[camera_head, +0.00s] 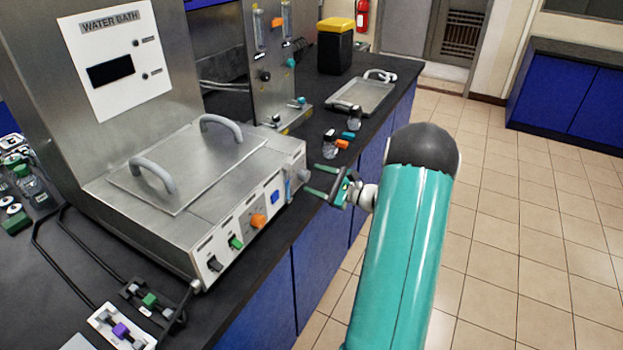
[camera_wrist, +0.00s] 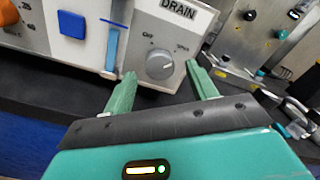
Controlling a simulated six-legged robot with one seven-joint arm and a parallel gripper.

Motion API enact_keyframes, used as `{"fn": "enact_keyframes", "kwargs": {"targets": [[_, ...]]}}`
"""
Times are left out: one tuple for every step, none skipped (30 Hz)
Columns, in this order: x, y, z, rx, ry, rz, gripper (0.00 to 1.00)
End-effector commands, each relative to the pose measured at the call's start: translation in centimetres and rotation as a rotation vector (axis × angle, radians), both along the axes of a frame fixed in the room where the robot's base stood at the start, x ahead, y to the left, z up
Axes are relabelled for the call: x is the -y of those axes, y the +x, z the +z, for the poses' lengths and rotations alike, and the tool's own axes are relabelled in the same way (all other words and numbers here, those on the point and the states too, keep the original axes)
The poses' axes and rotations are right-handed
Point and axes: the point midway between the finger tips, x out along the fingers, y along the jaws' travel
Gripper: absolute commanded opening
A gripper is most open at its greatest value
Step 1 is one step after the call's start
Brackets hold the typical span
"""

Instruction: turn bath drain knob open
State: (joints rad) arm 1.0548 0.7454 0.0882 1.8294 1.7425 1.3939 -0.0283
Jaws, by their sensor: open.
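The water bath (camera_head: 195,220) is a steel box with a handled lid on the black bench. Its drain knob (camera_wrist: 160,66) is a round grey dial on a light plate under the DRAIN label (camera_wrist: 178,10), with a marking on either side. The knob (camera_head: 304,174) also shows at the right end of the bath's front in the head view. My gripper (camera_head: 312,179) is open in front of it. In the wrist view my green fingers (camera_wrist: 160,72) appear on either side of the knob, with no clear contact. The knob's exact pointer direction is hard to tell.
Left of the drain plate are a blue square button (camera_wrist: 71,24), a blue level strip (camera_wrist: 112,48) and an orange knob (camera_head: 258,220). Behind are small bottles (camera_head: 330,143), a steel tray (camera_head: 362,96) and a yellow-lidded bin (camera_head: 335,48). Tiled floor at right is clear.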

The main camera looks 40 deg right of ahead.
Motion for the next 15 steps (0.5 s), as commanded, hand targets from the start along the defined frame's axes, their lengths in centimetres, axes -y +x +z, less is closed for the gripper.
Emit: {"fn": "enact_keyframes", "kwargs": {"targets": [[0.5, -1.0, 0.0, -0.001, 0.000, -0.003, 0.57], [0.7, -1.7, 0.0, -0.002, -0.001, -0.004, 0.57], [1.0, -2.5, 0.0, -0.001, 0.000, -0.004, 0.57], [1.2, -3.2, 0.0, -0.002, -0.001, -0.005, 0.57], [1.5, -3.8, 0.0, -0.002, -0.001, -0.005, 0.57], [1.7, -4.7, 0.0, -0.001, 0.000, -0.004, 0.57], [2.0, -5.3, 0.0, -0.001, 0.001, -0.004, 0.57], [2.2, -5.9, 0.0, -0.002, 0.000, -0.005, 0.57], [2.5, -6.8, 0.0, -0.001, 0.001, -0.004, 0.57], [2.7, -7.3, -0.1, -0.001, 0.001, -0.004, 0.57], [2.8, -7.9, -0.1, -0.002, 0.000, -0.003, 0.57], [3.1, -8.5, 0.0, -0.002, 0.000, -0.003, 0.57], [3.2, -8.9, 0.0, -0.001, 0.001, -0.003, 0.57], [3.4, -9.3, 0.0, -0.001, 0.001, -0.003, 0.57], [3.5, -9.8, 0.0, -0.001, 0.001, -0.002, 0.57]]}}
